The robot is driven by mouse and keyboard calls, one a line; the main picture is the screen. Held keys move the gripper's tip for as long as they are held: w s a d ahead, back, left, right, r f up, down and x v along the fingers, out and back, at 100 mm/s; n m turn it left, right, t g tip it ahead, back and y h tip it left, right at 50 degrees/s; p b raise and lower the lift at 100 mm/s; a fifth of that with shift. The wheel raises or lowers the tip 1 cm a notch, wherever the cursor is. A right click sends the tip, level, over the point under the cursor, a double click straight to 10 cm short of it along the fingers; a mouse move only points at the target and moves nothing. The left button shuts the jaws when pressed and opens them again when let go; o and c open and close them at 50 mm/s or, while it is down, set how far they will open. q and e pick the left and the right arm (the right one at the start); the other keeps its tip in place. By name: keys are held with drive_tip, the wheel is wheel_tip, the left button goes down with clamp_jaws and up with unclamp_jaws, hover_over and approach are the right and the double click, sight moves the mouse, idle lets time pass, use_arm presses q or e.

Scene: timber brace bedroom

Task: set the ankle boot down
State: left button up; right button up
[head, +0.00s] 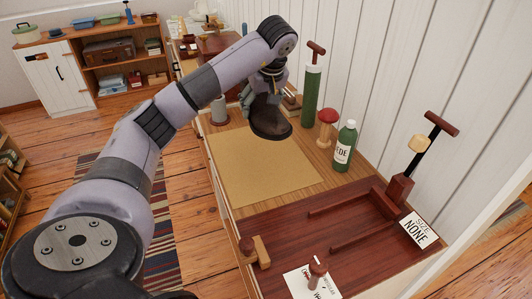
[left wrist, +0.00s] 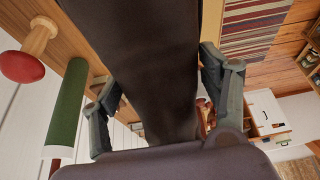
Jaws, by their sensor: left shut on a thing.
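The dark brown ankle boot (head: 270,126) is at the far right corner of a tan mat (head: 262,170) on the wooden bench. My left gripper (head: 262,92) reaches over it from above and is shut on it. In the left wrist view the boot (left wrist: 160,70) fills the middle, between the two grey fingers of the left gripper (left wrist: 165,105). The arm and gripper hide the boot's upper part in the head view. I cannot tell whether its sole touches the mat or bench. My right gripper is not in view.
A green cylinder (head: 311,98) with a wooden handle, a red-topped wooden mushroom (head: 326,125) and a green bottle (head: 345,145) stand right of the boot. A dark red board (head: 350,235) with wooden tools is nearer. The mat's near part is bare. A white wall bounds the right.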

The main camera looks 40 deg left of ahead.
use_arm(q)
wheel_tip(320, 180, down, 12)
drive_tip(key=shift+r, duration=0.2)
drive_tip(key=shift+a+f, duration=0.1)
drive_tip(key=shift+f, duration=0.35)
wheel_tip(320, 180, down, 4)
drive_tip(key=shift+p, duration=0.3)
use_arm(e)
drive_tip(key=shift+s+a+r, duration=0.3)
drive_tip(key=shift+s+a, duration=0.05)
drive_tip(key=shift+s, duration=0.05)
use_arm(q)
drive_tip(key=shift+f, duration=0.15)
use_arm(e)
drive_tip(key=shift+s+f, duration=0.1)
use_arm(q)
drive_tip(key=o, duration=1.7)
drive_tip(key=shift+s, duration=0.1)
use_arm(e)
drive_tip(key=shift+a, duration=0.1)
